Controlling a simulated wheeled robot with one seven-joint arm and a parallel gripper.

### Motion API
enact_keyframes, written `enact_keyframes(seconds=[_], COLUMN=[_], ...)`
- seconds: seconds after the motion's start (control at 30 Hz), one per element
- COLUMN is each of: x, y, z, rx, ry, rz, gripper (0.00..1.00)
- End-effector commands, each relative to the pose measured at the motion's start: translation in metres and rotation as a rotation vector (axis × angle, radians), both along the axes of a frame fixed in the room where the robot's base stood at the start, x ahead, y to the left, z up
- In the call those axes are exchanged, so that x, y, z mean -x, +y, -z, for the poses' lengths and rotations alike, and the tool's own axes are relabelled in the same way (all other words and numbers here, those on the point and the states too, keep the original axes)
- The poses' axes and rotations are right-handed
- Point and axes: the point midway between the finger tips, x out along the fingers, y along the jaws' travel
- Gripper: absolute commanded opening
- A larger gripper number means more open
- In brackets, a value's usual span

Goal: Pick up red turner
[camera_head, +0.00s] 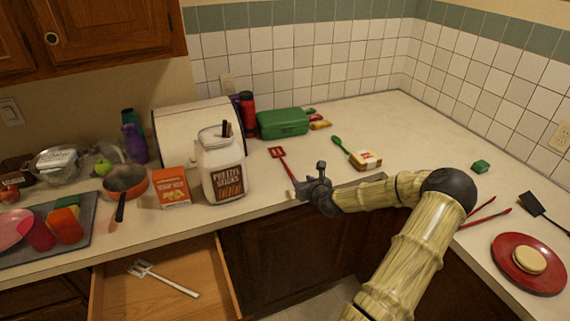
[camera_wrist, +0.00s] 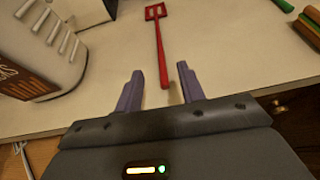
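The red turner (camera_head: 284,167) lies flat on the counter, its slotted head toward the back and its handle toward the front edge. It also shows in the wrist view (camera_wrist: 159,45), with the handle end just ahead of the gap between my fingers. My gripper (camera_head: 316,172) is at the counter's front edge, close to the handle end. In the head view my gripper may hide the handle's end.
A white jar (camera_head: 222,165) stands left of the turner. A green spoon (camera_head: 340,144) and a sandwich-like item (camera_head: 365,160) lie to the right. A green case (camera_head: 283,123) stands behind. An open drawer (camera_head: 165,275) holding a white turner (camera_head: 160,276) juts out below. The counter around the turner is clear.

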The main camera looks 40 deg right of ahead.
Motion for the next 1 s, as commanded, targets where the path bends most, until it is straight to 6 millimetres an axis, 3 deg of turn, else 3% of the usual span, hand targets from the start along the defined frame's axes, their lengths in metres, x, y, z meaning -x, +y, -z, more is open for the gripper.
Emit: enact_keyframes(seconds=[0.2,0.67,1.0], x=[-0.025,-0.031,-0.065], y=[-0.007,-0.008,-0.018], z=[0.01,0.015,0.039], rx=[-0.001,0.0,0.001], ry=[0.001,0.001,0.0], rz=[-0.001,-0.001,-0.002], gripper=[0.39,0.39,0.39])
